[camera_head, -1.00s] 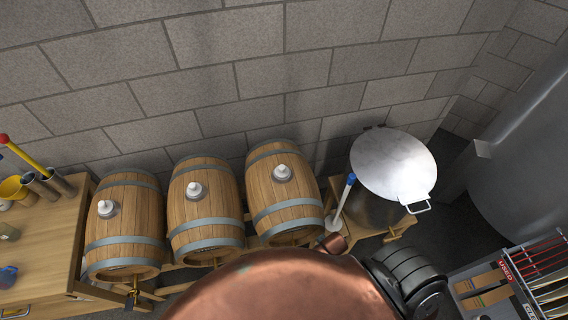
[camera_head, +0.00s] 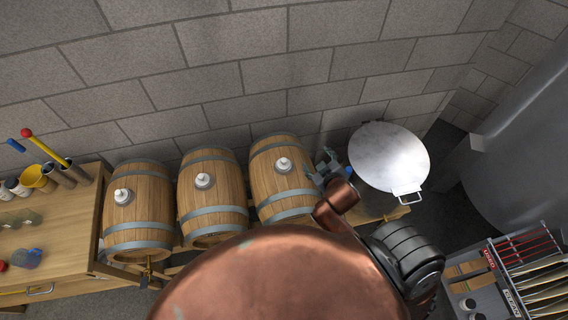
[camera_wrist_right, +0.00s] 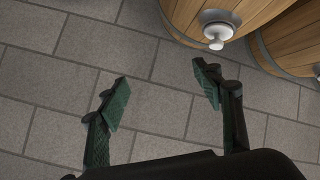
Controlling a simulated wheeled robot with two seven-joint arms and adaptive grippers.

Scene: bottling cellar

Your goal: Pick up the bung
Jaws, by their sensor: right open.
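White bungs sit upright on top of three wooden barrels: left bung (camera_head: 122,197), middle bung (camera_head: 203,180) and right bung (camera_head: 284,165). My right gripper (camera_head: 325,167) is just right of the right barrel (camera_head: 284,188), apart from its bung. In the right wrist view my right gripper (camera_wrist_right: 161,94) is open, with nothing between its dark green pads. A white bung (camera_wrist_right: 217,32) on a barrel shows there beyond the right-hand finger; I cannot tell which barrel. My left gripper is out of view.
A round metal lid (camera_head: 388,157) on a vessel stands close right of my right gripper. A wooden bench (camera_head: 62,238) with a yellow funnel and bottles is at left. A crate with red rods (camera_head: 522,252) is at lower right. Stone wall (camera_head: 235,65) stands behind.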

